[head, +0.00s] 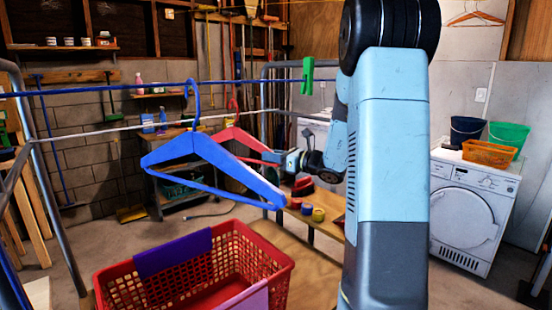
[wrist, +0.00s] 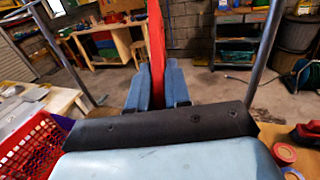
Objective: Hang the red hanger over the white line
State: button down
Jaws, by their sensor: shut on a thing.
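The red hanger (head: 236,134) is in the middle of the head view, behind a blue hanger that hides its left part. My gripper (head: 274,158) is shut on its right end. In the wrist view, the red hanger (wrist: 156,40) stands as a red bar between the two blue fingers of my gripper (wrist: 158,80). The white line (head: 98,132) runs across the rack behind the blue line. The red hook rises around the white line's height; I cannot tell whether it is over the line or just beside it.
The blue hanger (head: 205,158) hangs from the blue line (head: 260,82) in front. A green peg (head: 307,76) is clipped on that line. A red basket (head: 270,270) with purple cloth (head: 172,253) stands below. Tape rolls (head: 318,215) lie on a bench at right.

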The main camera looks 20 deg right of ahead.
jog(key=shift+w+a, duration=0.1)
jog(key=shift+w, duration=0.2)
jog(key=shift+f, duration=1.95)
jog(key=c, duration=1)
grip_release()
jog(key=shift+s, duration=0.1)
jog(key=v, duration=1.3)
jog(key=shift+s+d+f, duration=0.2)
jog(key=shift+s+d, duration=0.05)
